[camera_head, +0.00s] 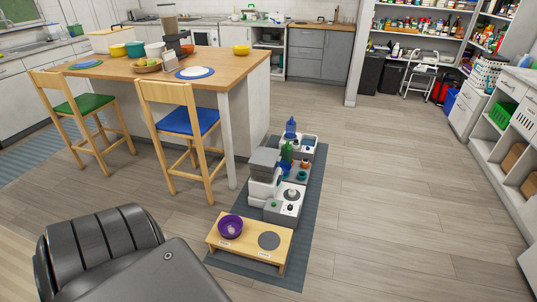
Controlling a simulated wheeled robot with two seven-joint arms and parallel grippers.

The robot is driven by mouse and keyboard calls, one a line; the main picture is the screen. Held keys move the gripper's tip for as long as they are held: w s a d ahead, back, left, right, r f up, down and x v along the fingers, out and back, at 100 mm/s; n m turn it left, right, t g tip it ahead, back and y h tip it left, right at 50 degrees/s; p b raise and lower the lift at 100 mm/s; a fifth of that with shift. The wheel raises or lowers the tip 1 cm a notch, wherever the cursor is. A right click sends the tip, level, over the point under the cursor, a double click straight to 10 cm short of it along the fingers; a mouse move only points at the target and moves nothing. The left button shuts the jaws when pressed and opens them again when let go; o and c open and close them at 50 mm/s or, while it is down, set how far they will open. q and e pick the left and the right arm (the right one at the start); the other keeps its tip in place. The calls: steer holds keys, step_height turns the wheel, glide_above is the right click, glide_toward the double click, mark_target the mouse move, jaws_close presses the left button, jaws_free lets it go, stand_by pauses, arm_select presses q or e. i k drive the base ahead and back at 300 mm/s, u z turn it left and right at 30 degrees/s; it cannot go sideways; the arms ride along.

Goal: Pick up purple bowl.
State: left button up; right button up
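A purple bowl (230,227) sits in the left opening of a low wooden feeding stand (258,254) on the floor. Its rim is up, and something small and pale shows inside it. A grey disc (269,240) takes the stand's right side. The stand is at the front end of a blue-grey mat (312,190). Neither of my grippers shows in the head view.
White and grey pet devices (287,205) and small items, including a blue bottle (291,128), crowd the mat behind the stand. A blue-seated chair (199,121) and the wooden-topped island (222,73) stand behind left. Floor to the right is clear.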

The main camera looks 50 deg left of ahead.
mark_target(230, 226)
steer(key=z, duration=0.05)
steer(key=i, duration=2)
steer(key=u, duration=1.85)
steer(key=i, duration=0.85)
steer(key=u, duration=0.95)
